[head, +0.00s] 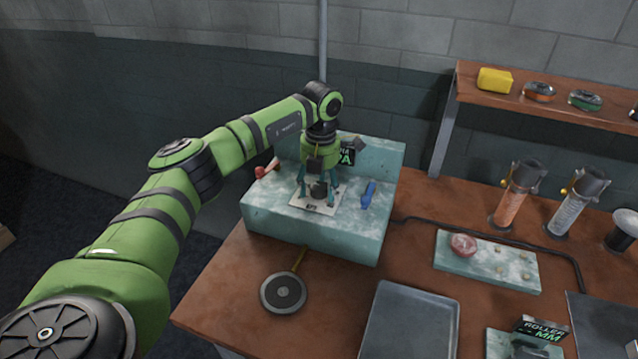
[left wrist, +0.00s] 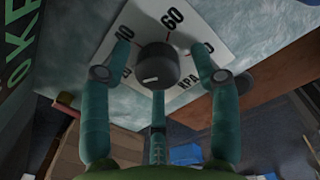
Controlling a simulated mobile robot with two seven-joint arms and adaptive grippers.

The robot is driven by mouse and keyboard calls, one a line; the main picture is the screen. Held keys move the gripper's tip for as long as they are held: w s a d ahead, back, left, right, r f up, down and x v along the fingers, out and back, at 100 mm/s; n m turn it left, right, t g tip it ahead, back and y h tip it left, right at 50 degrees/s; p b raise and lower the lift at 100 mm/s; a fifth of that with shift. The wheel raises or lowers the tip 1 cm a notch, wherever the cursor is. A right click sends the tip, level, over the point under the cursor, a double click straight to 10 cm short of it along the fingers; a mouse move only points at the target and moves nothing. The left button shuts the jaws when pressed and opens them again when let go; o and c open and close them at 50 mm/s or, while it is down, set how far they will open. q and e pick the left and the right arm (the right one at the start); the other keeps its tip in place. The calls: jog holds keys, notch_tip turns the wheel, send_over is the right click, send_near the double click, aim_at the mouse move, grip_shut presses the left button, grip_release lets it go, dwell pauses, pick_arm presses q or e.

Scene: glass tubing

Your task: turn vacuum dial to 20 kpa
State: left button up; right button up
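The vacuum dial is a dark round knob (left wrist: 158,66) on a white scale plate (head: 305,203), on top of a pale green stone-like block (head: 312,233). In the left wrist view, 60 reads clearly at the top of the plate and KPA at lower right; other numbers are partly covered by fingers. A small pale mark shows on the knob's near face; I cannot tell the setting. My left gripper (head: 318,196) points down over the dial. In the left wrist view its fingers (left wrist: 162,55) stand open around the knob, with gaps at both sides. My right gripper is out of view.
A red-handled part (head: 264,171) and a blue lever (head: 368,194) sit on the block beside the gripper. A dark sign with green letters (head: 347,155) stands behind. A round disc (head: 283,292) and a grey tray (head: 408,322) are in front. Glass cylinders (head: 515,195) stand right.

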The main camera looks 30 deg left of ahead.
aim_at(320, 186)
pick_arm(q)
jog(key=shift+r, duration=0.1)
jog(key=shift+r, duration=0.2)
notch_tip(320, 186, up, 12)
jog(key=shift+d+f, duration=0.15)
jog(key=shift+f, duration=0.1)
dwell(0.5)
